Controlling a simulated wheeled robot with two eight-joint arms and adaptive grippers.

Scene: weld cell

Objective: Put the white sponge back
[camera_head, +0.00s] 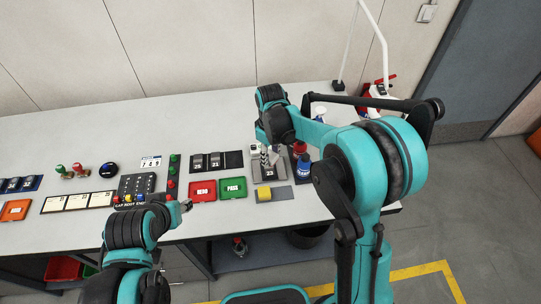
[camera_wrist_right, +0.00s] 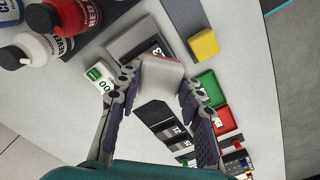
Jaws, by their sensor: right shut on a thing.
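The white sponge (camera_wrist_right: 160,75) is between the fingers of my right gripper (camera_wrist_right: 155,82) in the right wrist view. The fingers are shut on it and it is seen above the table. In the head view my right gripper (camera_head: 268,155) is over the back part of the table, near a grey tray, and the sponge is hard to make out there. My left gripper (camera_head: 184,205) is at the table's front edge, too small to tell open or shut.
A yellow sponge (camera_head: 264,195) sits on a grey mat (camera_head: 281,192). The grey tray (camera_wrist_right: 122,46) is beyond the fingers. A red-labelled bottle (camera_wrist_right: 72,14) and a white bottle (camera_wrist_right: 34,48) stand close by. Red (camera_head: 202,190) and green (camera_head: 232,188) trays lie to the left.

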